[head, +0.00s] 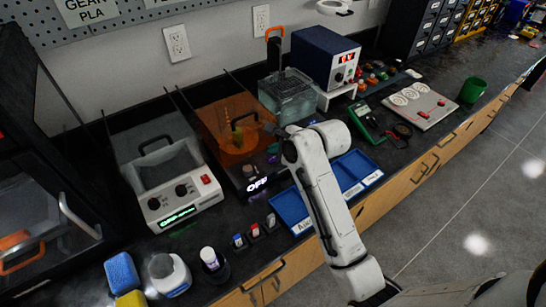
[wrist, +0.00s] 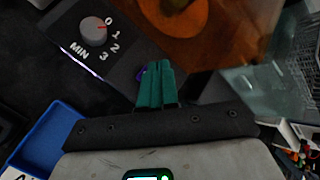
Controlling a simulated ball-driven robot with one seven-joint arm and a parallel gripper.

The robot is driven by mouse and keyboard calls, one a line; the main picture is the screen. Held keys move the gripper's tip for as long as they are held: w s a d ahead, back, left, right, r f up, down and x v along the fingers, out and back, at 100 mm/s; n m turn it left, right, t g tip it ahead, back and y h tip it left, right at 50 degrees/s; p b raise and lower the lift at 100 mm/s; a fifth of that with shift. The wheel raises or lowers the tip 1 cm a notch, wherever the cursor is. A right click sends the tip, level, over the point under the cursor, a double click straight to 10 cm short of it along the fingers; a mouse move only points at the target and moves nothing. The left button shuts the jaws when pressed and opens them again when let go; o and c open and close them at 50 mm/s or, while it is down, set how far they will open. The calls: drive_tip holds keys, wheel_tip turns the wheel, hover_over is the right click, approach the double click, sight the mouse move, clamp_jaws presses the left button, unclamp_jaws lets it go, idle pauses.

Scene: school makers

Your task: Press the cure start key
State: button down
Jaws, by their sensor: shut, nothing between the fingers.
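The cure unit (head: 232,120) is an orange see-through hood on a dark base, left of my arm in the head view. Its front display (head: 257,184) reads OFF. In the wrist view its grey dial (wrist: 93,32) is marked MIN and 0 to 3, its red mark near 0. A small purple key (wrist: 141,73) shows beside my fingertips, mostly hidden by them; a purple patch also shows in the head view (head: 273,158). My gripper (wrist: 153,68) has teal fingers, shut and empty, over the key's side of the panel. I cannot tell whether they touch the key.
A grey washer-like unit (head: 165,172) with a lit display stands left. Blue trays (head: 292,209) lie below my wrist. A clear tank (head: 288,97) and a blue power box (head: 325,58) stand behind. Small bottles (head: 254,230) line the front edge.

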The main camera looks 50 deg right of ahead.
sight(275, 160)
drive_tip(key=shift+f, duration=0.1)
idle(0.6)
drive_tip(key=shift+f, duration=0.35)
drive_tip(key=shift+f, duration=0.15)
idle(0.4)
drive_tip(key=shift+r+p, duration=0.2)
drive_tip(key=shift+p, duration=0.3)
drive_tip(key=shift+r+p, duration=0.45)
drive_tip(key=shift+p, duration=0.35)
wheel_tip(275, 160, up, 6)
drive_tip(key=p, duration=0.6)
drive_tip(key=shift+p, duration=0.3)
